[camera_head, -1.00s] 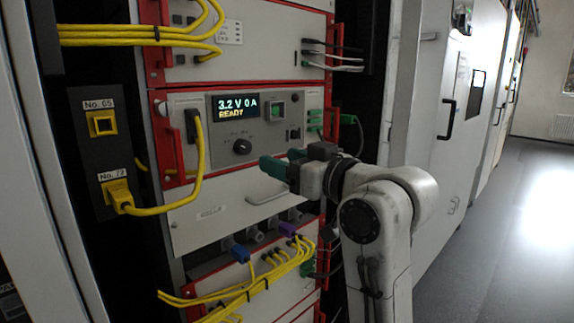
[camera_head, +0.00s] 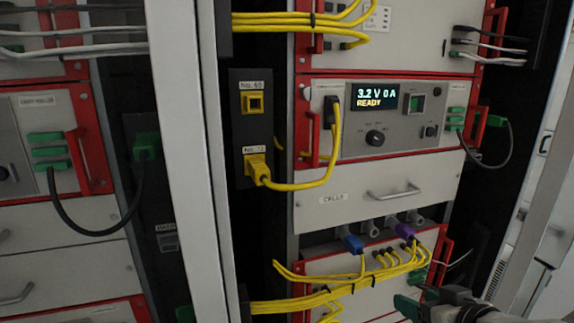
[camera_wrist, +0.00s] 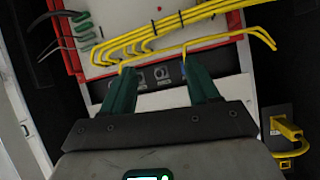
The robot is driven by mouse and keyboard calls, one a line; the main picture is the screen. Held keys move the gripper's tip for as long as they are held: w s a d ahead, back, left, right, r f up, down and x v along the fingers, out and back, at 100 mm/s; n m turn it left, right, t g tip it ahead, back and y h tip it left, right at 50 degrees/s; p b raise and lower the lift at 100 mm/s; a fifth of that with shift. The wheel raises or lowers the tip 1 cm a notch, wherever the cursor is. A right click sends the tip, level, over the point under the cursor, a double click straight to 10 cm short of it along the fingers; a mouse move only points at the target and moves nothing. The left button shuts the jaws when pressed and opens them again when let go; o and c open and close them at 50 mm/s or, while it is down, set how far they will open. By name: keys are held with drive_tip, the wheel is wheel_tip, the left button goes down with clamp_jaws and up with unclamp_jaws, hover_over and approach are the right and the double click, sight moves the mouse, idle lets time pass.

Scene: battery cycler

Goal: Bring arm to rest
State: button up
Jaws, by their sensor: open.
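My gripper (camera_head: 414,302) shows at the lower right of the head view, in front of the lower rack unit, with part of my arm cut off by the frame's bottom edge. In the wrist view its two green fingers (camera_wrist: 162,95) stand apart with nothing between them. The battery cycler (camera_head: 385,125) has a lit display (camera_head: 374,98) reading 3.2 V 0 A READY. A yellow cable (camera_head: 325,165) runs from its front to the lower socket of the dark side panel (camera_head: 240,130). The upper socket (camera_head: 255,103), labelled No. 65, has no cable.
A pale upright post (camera_head: 190,130) parts this rack from another at left. A drawer handle (camera_head: 392,191) juts out below the cycler.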

drive_tip(key=s+d+f+m+g+h, duration=0.15)
drive_tip(key=s+f+g, duration=0.45)
drive_tip(key=s+f, duration=1.15)
drive_tip(key=s+d+f+g, duration=0.1)
drive_tip(key=s+f+g, duration=0.1)
drive_tip(key=s+f, duration=0.2)
drive_tip(key=s+f+g+h, duration=0.1)
drive_tip(key=s+f, duration=0.4)
drive_tip(key=s, duration=0.6)
drive_tip(key=shift+s+d+g, duration=0.25)
drive_tip(key=shift+d+g, duration=0.1)
drive_tip(key=shift+g, duration=0.45)
